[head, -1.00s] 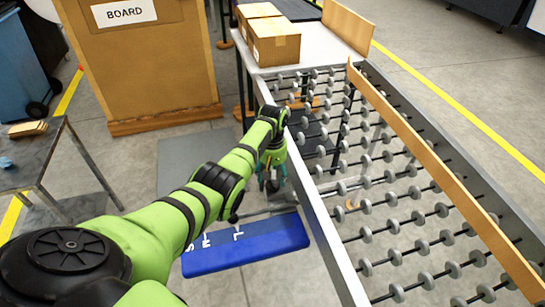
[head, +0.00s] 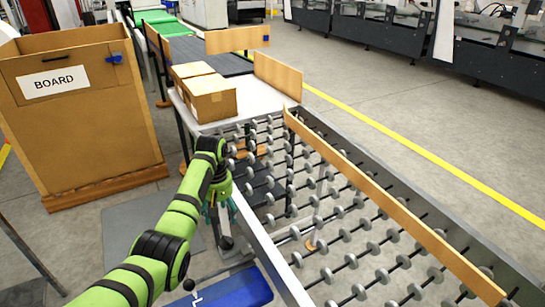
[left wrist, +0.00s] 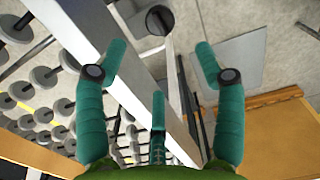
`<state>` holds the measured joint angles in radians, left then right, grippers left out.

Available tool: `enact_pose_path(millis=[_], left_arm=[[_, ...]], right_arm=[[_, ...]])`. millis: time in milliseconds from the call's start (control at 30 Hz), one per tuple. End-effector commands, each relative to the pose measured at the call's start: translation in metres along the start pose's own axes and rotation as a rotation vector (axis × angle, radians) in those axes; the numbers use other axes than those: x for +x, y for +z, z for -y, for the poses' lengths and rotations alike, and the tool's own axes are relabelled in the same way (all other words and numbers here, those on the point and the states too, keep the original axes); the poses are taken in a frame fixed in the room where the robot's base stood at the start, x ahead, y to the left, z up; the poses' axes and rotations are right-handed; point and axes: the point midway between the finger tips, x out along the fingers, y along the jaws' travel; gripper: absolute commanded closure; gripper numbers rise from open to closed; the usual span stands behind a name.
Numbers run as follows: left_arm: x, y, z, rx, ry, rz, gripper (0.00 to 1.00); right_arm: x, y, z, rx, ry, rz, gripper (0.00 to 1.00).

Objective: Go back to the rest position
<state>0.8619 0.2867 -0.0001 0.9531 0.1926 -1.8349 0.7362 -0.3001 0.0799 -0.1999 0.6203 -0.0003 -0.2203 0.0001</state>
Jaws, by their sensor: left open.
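My green left arm reaches in from the lower left in the head view. Its gripper (head: 222,205) hangs beside the near left rail of the roller conveyor (head: 262,243), pointing down. In the left wrist view the teal fingers (left wrist: 160,58) stand wide apart with nothing between them. The conveyor's metal rail (left wrist: 125,72) and the floor show beyond the fingers. My right gripper is not in the head view.
Two cardboard boxes (head: 210,101) stand on the white table end beyond the rollers. A large brown bin labelled BOARD (head: 105,135) stands at the left. A blue padded piece (head: 235,290) lies low beside the conveyor. Grey floor (head: 400,130) is clear at the right.

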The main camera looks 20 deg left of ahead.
Motion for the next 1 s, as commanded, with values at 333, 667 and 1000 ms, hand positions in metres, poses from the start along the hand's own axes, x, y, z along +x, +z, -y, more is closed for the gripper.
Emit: enact_pose_path(millis=[333,667,1000], left_arm=[[0.054,0.036,0.015,0.187,-0.025,-0.069,0.31],[0.123,0.164,0.071,0.661,0.001,-0.191,0.31],[0.11,0.261,0.119,0.932,0.077,-0.256,0.31]], right_arm=[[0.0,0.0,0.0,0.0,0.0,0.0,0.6],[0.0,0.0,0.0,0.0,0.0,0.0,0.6],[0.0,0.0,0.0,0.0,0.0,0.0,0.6]])
